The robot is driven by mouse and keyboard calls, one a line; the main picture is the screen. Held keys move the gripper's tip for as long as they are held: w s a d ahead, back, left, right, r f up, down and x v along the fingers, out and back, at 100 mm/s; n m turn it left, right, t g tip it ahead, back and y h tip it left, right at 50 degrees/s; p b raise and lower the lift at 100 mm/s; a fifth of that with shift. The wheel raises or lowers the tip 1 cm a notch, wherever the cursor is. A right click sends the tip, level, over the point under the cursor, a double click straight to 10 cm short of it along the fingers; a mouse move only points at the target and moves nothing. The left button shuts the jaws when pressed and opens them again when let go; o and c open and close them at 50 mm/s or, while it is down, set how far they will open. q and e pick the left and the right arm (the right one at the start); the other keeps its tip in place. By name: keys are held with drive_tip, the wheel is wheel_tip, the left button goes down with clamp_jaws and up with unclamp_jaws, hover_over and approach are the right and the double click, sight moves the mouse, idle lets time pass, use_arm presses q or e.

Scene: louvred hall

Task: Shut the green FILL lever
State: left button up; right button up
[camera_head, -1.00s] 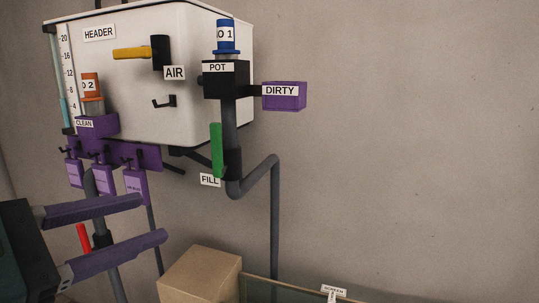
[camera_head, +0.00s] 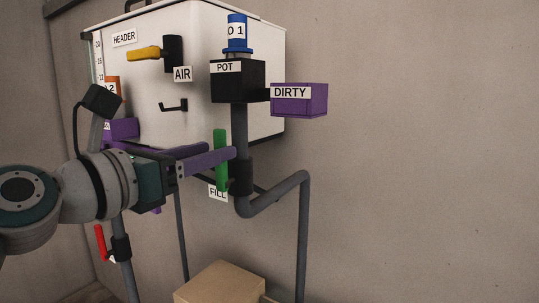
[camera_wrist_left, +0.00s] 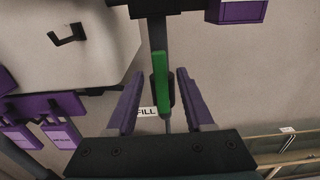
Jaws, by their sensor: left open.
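The green FILL lever (camera_head: 220,143) stands upright beside the grey pipe below the black POT block, with its FILL label (camera_head: 217,192) low beside it. In the left wrist view the green lever (camera_wrist_left: 160,85) rises between the two open fingers, with gaps showing on both sides. My right gripper is not in view.
The purple DIRTY box (camera_head: 298,101) and black POT block (camera_head: 238,82) sit above the lever. The white HEADER tank (camera_head: 200,45) is behind, with a yellow AIR lever (camera_head: 144,54) and a black hook. A red lever (camera_head: 100,241) and cardboard box (camera_head: 220,280) are below.

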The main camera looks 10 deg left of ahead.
use_arm(q)
drive_tip(key=shift+x, duration=1.35)
clamp_jaws()
idle(0.7)
